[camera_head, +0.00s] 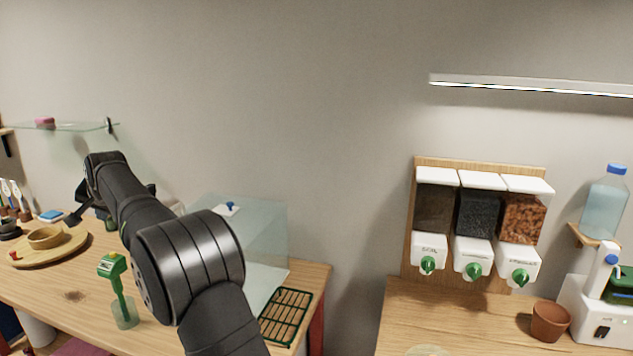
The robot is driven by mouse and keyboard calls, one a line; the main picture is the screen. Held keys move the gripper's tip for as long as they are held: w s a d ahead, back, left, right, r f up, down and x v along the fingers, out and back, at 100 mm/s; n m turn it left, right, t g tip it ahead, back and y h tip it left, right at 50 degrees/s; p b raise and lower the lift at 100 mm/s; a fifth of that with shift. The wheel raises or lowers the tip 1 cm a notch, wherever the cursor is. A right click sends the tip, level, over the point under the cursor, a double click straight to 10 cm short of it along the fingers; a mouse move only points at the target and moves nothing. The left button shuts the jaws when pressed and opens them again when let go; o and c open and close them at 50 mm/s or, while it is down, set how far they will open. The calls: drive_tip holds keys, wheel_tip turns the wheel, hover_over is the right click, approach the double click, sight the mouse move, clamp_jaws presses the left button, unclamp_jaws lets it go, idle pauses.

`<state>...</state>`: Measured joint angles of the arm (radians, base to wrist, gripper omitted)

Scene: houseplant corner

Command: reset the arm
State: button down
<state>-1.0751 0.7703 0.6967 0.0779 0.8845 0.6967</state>
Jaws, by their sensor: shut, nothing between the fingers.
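My dark arm reaches up and left from the bottom of the view, over the left wooden table (45,287). My gripper (74,218) is at its far end, small and partly hidden by the arm links. It is shut and empty, above the table between the round wooden board (75,245) and the green-headed tool (113,270). Its exact height cannot be told.
A clear glass box (265,225) and a green grid tray (286,312) are right of my arm. A glass shelf (80,127) hangs at left. Dispensers (472,255), a terracotta pot (549,320) and a water bottle (606,203) are at right. A gap separates the tables.

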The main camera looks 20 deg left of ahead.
drive_tip(key=shift+r, duration=0.5)
